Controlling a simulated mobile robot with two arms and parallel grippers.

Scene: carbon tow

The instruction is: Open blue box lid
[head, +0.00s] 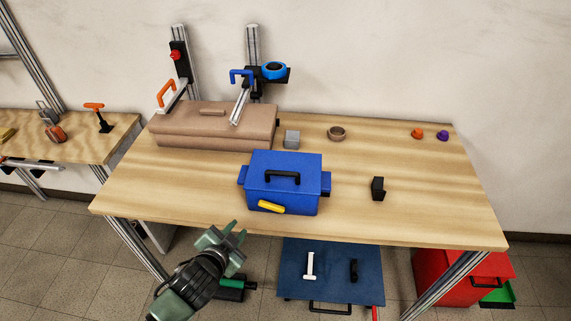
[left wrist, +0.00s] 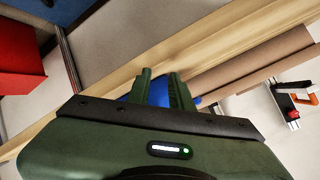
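The blue box (head: 285,192) stands on the wooden table near its front edge. Its lid (head: 300,165) is shut and has a black handle (head: 282,176) on top. A yellow latch-like piece (head: 271,207) is on its front, slightly tilted. My left gripper (head: 233,233) is in front of the table edge, to the lower left of the box and apart from it. Its fingers are spread with nothing between them. In the left wrist view, the fingers (left wrist: 159,88) point toward the blue box (left wrist: 158,92), which they partly hide. My right gripper is not in view.
A brown case (head: 215,127) lies behind the box, with a grey cube (head: 292,139) and a brown ring (head: 337,133) nearby. A black block (head: 378,188) stands to the right. A blue drawer or board (head: 330,285) is below the table edge. The table's right side is mostly free.

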